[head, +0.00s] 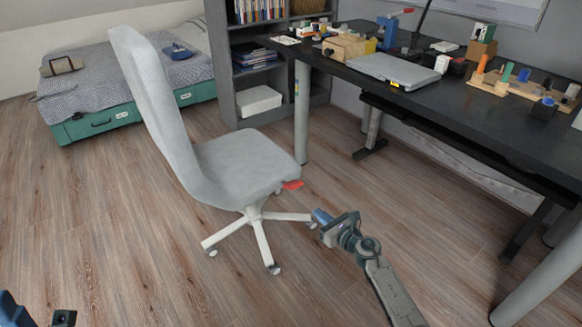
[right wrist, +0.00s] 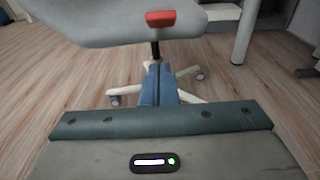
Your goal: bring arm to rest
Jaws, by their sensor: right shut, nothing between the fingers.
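My right gripper (head: 319,217) is low over the wood floor, to the right of the chair's wheeled base in the head view. Its blue fingers (right wrist: 159,84) are together in the right wrist view, with nothing between them. The fingers point toward the chair base, and I cannot tell whether they touch it. My right arm (head: 388,285) comes in from the bottom of the head view. At the bottom left corner of the head view only a small part of my left arm (head: 14,310) shows; its fingertips are not visible.
A grey office chair (head: 245,165) stands close beyond the right gripper; its red lever (head: 292,185) is just above it. A black desk (head: 455,95) with several small items is at the right. A bed (head: 110,85) and shelf (head: 257,102) are behind. Floor (head: 120,230) at left is clear.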

